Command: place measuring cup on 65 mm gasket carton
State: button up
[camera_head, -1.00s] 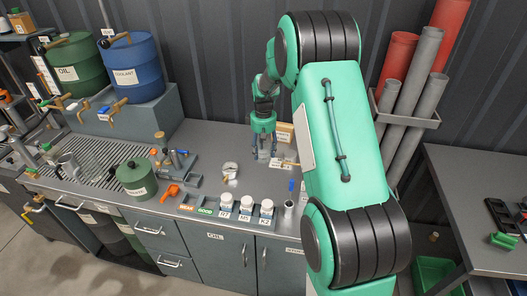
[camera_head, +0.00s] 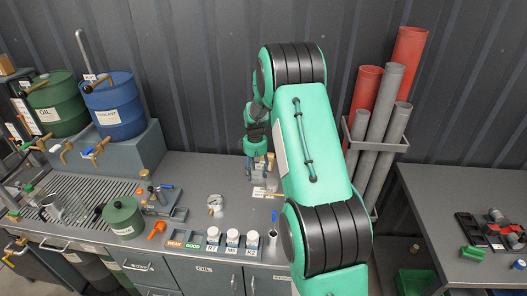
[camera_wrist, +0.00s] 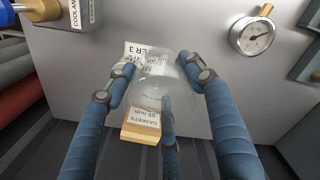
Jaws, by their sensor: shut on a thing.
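The measuring cup (camera_wrist: 155,85) is clear and see-through. My gripper (camera_wrist: 155,75) is shut on it, with blue padded fingers around its sides in the wrist view. The 65 mm gasket carton (camera_wrist: 142,125), a small tan box with a white label, shows close beside and partly behind the cup there. I cannot tell whether cup and carton touch. In the head view my gripper (camera_head: 261,172) is low over the back of the bench, and the carton (camera_head: 271,160) is mostly hidden behind it. The cup is hard to make out there.
A white label card (camera_head: 264,192) lies in front of my gripper. A dial gauge (camera_head: 215,201) stands to its left. White-capped jars (camera_head: 232,238) line the front edge. The blue coolant drum (camera_head: 115,105) is at back left. Bare bench lies between gauge and gripper.

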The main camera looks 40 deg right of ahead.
jog(key=d+r+p, duration=0.1)
jog(key=d+p, duration=0.5)
jog(key=p, duration=0.2)
jog(key=shift+s+d+r, duration=0.35)
jog(key=shift+r, duration=0.05)
jog(key=shift+w, duration=0.15)
jog(key=p, duration=0.3)
send_over(263, 159)
jog(key=shift+f, duration=0.75)
jog(key=shift+b, duration=0.3)
jog(key=shift+f+p, duration=0.5)
jog(key=shift+f, duration=1.25)
jog(key=shift+f, duration=0.15)
